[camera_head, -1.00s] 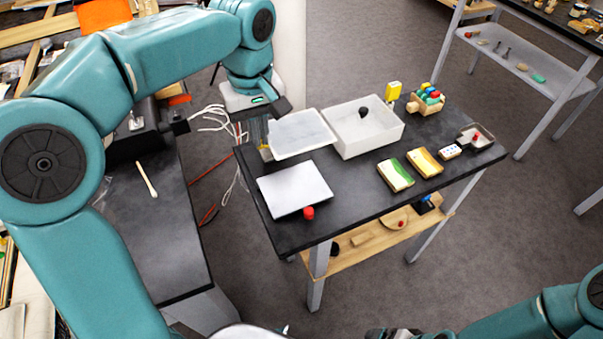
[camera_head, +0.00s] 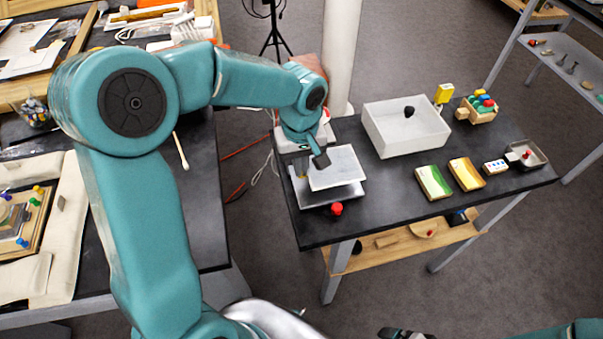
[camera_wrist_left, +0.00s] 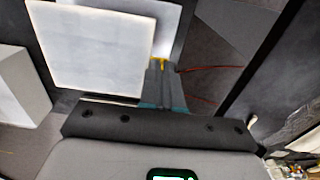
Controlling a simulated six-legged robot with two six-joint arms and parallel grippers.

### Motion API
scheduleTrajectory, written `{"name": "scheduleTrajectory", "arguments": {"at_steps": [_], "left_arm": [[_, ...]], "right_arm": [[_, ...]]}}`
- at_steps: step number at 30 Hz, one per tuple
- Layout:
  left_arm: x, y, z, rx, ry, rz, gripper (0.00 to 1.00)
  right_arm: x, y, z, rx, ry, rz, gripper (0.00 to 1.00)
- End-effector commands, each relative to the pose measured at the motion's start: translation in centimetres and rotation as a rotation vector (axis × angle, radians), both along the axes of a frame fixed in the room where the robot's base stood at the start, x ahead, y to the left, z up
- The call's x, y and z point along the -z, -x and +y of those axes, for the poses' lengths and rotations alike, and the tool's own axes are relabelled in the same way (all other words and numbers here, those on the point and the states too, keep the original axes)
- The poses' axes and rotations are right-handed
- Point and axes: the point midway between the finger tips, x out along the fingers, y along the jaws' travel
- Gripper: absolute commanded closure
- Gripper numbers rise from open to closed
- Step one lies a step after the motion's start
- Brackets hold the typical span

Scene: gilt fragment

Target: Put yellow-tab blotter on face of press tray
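The blotter (camera_head: 335,166) is a flat white sheet. My left gripper (camera_head: 312,168) appears shut on its near-left edge, where a bit of yellow shows. The press tray (camera_head: 318,197) is a pale flat tray with a red knob (camera_head: 336,209) at its front. The blotter overlaps much of its face; whether they touch I cannot tell. My right gripper (camera_head: 405,333) is cut off at the bottom edge.
A white open box (camera_head: 400,128) holding a dark knob stands behind the tray. Green (camera_head: 433,182) and yellow (camera_head: 466,174) pads, a small white block (camera_head: 496,167) and a metal dish (camera_head: 526,154) lie to the right. The black tabletop is clear in front.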

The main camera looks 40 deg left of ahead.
Motion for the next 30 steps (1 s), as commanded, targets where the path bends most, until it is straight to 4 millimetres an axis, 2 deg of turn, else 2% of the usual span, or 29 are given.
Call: {"name": "scheduleTrajectory", "arguments": {"at_steps": [7, 20, 21, 23, 24, 30], "left_arm": [[3.8, -0.1, 0.0, 0.0, 0.0, 0.004, 1.0], [4.6, -0.2, 0.0, 0.0, 0.001, 0.001, 1.0], [4.6, -0.2, 0.0, 0.0, 0.001, 0.001, 0.94], [4.5, -0.2, 0.0, 0.0, 0.001, 0.001, 0.74], [4.5, -0.2, 0.0, 0.0, 0.001, 0.001, 0.72], [4.5, -0.2, 0.0, 0.0, 0.0, 0.001, 0.72]], "right_arm": [[0.0, 0.0, 0.0, 0.0, 0.0, 0.0, 0.0], [0.5, 0.0, 0.0, 0.0, 0.0, 0.0, 0.0], [0.5, 0.0, 0.0, 0.0, 0.0, 0.0, 0.0], [0.4, 0.0, 0.0, 0.0, 0.0, 0.0, 0.0], [0.4, 0.0, 0.0, 0.0, 0.0, 0.0, 0.0], [0.4, 0.0, 0.0, 0.0, 0.0, 0.0, 0.0]]}}
